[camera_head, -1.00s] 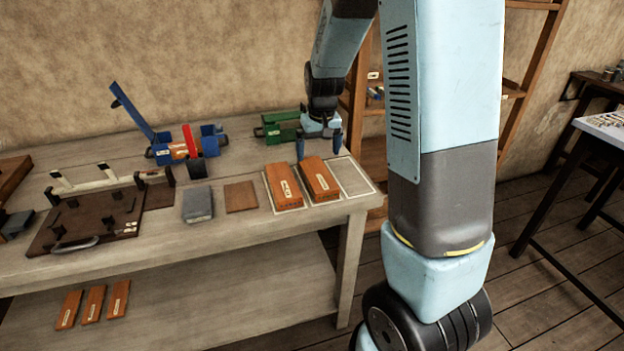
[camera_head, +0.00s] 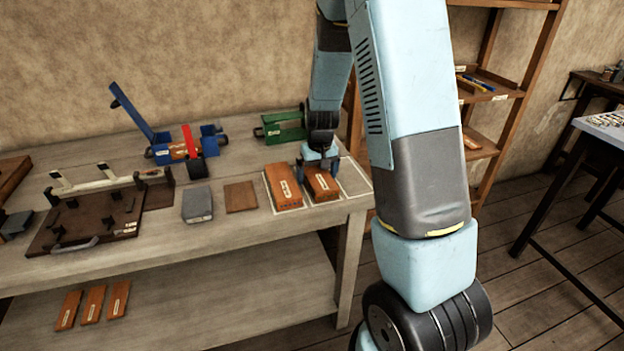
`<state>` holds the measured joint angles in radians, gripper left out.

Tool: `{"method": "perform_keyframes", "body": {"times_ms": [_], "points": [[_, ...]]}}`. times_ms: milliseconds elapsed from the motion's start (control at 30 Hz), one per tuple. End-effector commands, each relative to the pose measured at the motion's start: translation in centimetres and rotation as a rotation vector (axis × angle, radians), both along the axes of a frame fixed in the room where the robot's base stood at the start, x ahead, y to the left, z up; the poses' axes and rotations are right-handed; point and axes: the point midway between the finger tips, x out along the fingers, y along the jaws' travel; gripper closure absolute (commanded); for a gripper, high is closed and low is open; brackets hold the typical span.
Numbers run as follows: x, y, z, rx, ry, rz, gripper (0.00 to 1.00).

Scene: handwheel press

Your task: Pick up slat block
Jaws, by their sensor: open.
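My gripper (camera_head: 319,178) is open, pointing down over the right one of two labelled orange-brown blocks on the workbench. One finger shows near each long side of this right block (camera_head: 322,188), and the palm hides its far end. I cannot tell whether the fingers touch it. The left orange-brown block (camera_head: 284,190) lies close beside it. The labels are too small to read, so I cannot tell which block is named the slat block.
A flat brown square (camera_head: 241,196) and a grey block (camera_head: 197,204) lie to the left. A green device (camera_head: 279,127) and a blue device (camera_head: 165,152) stand behind. A dark fixture board (camera_head: 90,222) is at left. Several orange-brown pieces (camera_head: 92,304) lie on the lower shelf.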

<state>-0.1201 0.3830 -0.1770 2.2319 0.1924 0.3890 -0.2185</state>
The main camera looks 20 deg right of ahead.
Motion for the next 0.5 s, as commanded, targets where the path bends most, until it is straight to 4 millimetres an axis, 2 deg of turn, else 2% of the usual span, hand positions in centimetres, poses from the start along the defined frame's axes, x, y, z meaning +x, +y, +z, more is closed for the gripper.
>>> {"method": "perform_keyframes", "body": {"times_ms": [200, 500], "points": [[0.00, 0.04, -0.02, 0.000, 0.000, 0.001, 0.01], [0.00, 0.07, 0.00, 0.000, 0.000, 0.001, 0.30]]}}
